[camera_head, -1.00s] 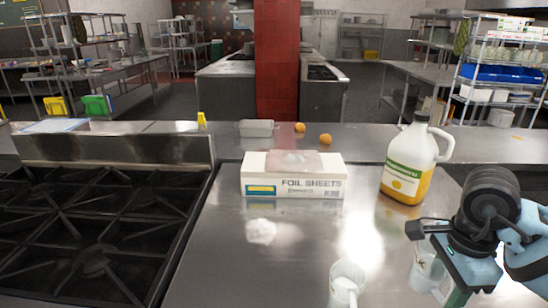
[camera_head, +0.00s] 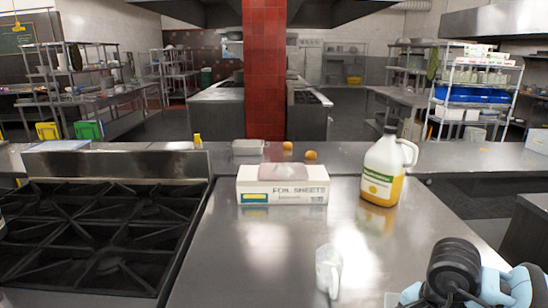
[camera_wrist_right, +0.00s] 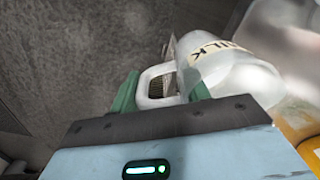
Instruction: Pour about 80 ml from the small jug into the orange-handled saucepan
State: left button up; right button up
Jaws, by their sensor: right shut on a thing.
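A small white jug marked MILK (camera_wrist_right: 225,70) shows in the right wrist view. My right gripper (camera_wrist_right: 160,90) is shut on its handle, with one green finger on each side. The jug looks tilted in that view; its contents cannot be made out. In the head view my right wrist is at the lower right, with the gripper mostly below the frame. A pale sliver (camera_head: 392,299) at the bottom edge may be this jug. A second small jug (camera_head: 328,272), clear or whitish, stands on the steel counter. No orange-handled saucepan shows. My left gripper is out of view.
A foil sheets box (camera_head: 283,185) and a large bottle of orange liquid (camera_head: 384,165) stand on the steel counter (camera_head: 230,255). A gas stove (camera_head: 95,235) is at left. The counter's middle is clear.

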jog(key=s+a+f+n, duration=0.1)
jog(key=s+f+n, duration=0.2)
jog(key=f+n, duration=0.3)
jog(key=s+a+f+n, duration=0.1)
jog(key=s+f+n, duration=0.2)
jog(key=f+n, duration=0.2)
notch_tip(320, 180, down, 4)
jog(key=shift+s+a+r+n, duration=0.25)
jog(key=shift+s+a+n, duration=0.05)
jog(key=shift+s+n, duration=0.1)
jog(key=shift+a, duration=0.15)
